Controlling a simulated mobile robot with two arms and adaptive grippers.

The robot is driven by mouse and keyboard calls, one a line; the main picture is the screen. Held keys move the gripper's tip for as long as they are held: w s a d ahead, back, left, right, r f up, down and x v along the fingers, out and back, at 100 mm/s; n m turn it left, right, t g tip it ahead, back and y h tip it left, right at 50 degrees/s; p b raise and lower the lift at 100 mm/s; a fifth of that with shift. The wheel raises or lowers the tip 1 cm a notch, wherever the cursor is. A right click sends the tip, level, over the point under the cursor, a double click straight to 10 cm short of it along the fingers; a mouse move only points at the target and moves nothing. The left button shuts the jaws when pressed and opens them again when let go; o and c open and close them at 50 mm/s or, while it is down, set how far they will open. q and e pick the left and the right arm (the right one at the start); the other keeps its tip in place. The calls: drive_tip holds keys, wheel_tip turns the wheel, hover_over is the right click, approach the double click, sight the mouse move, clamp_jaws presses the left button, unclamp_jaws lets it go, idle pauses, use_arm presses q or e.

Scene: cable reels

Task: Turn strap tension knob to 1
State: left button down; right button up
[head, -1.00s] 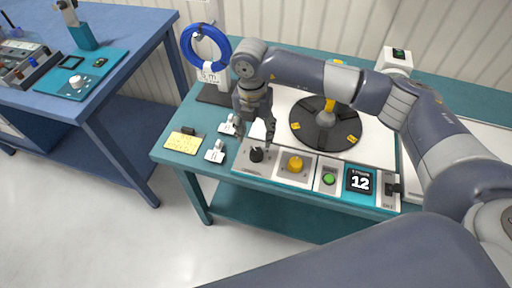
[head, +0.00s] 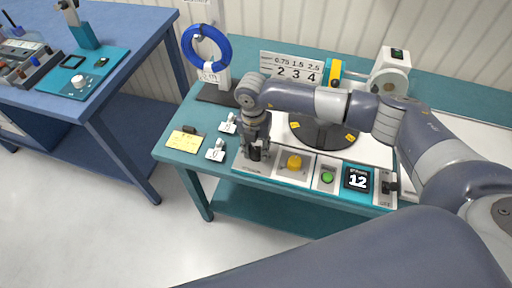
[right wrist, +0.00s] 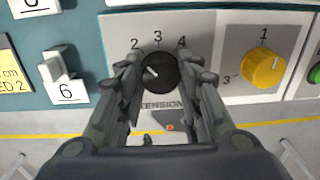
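The strap tension knob is black with a white pointer line. In the right wrist view this knob (right wrist: 160,72) shows with numbers 2, 3 and 4 around its upper side and the word "TENSION" partly visible below. Its pointer is toward the upper left, below the 2. No 1 shows on this dial; my left finger covers that side. My right gripper (head: 256,158) is down at the knob, one finger on each side (right wrist: 160,68). I cannot tell whether the fingers touch it. My left gripper is not in view.
White switches (head: 216,151) and a yellow note (head: 184,141) lie left. A black reel (head: 318,135) is behind, partly hidden by my arm.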

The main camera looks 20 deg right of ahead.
drive_tip(key=shift+c, duration=0.5)
drive_tip(key=shift+f+n+b, duration=0.1)
drive_tip(key=shift+n+b, duration=0.4)
drive_tip(key=shift+b, duration=0.1)
drive_tip(key=n+b, duration=0.3)
drive_tip(key=shift+f, duration=0.1)
drive_tip(key=n+b, duration=0.3)
drive_tip(key=shift+r+n+b, duration=0.2)
drive_tip(key=shift+n+b, duration=0.2)
drive_tip(key=shift+n, duration=0.1)
drive_tip(key=o, duration=1.1)
